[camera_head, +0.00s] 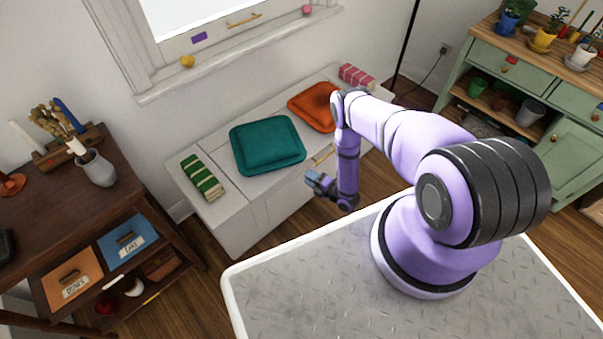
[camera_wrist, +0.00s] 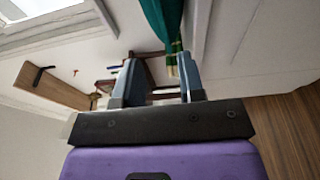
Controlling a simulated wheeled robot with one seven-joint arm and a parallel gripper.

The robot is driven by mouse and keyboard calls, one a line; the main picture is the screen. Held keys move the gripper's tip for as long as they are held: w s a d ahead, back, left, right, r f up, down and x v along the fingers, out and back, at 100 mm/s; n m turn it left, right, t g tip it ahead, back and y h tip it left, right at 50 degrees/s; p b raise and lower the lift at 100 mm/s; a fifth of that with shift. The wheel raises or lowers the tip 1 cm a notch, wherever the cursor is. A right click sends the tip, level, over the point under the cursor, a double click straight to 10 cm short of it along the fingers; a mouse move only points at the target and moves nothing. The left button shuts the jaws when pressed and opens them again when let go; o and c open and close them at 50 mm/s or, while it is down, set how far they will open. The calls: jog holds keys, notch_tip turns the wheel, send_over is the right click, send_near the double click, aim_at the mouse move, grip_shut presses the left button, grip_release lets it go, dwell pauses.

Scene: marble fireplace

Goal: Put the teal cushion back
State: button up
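The teal cushion (camera_head: 267,145) lies flat on the white bench (camera_head: 232,215) under the window, between a green striped roll and an orange cushion. My gripper (camera_head: 313,179) is near the bench's front side, to the right of and lower in the picture than the teal cushion, apart from it. In the wrist view my gripper (camera_wrist: 158,68) has its two blue-grey fingers apart with nothing held between them. Part of the teal cushion (camera_wrist: 160,18) shows beyond the fingers at the top; the rest is out of that view.
The orange cushion (camera_head: 314,106) and a pink striped roll (camera_head: 356,76) lie on the bench's right part. The green striped roll (camera_head: 202,177) is at its left end. A dark wooden desk (camera_head: 100,190) stands left, a green cabinet (camera_head: 500,72) right. Wooden floor lies before the bench.

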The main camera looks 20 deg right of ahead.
jog(key=shift+s+d, duration=0.25)
jog(key=shift+s, duration=0.2)
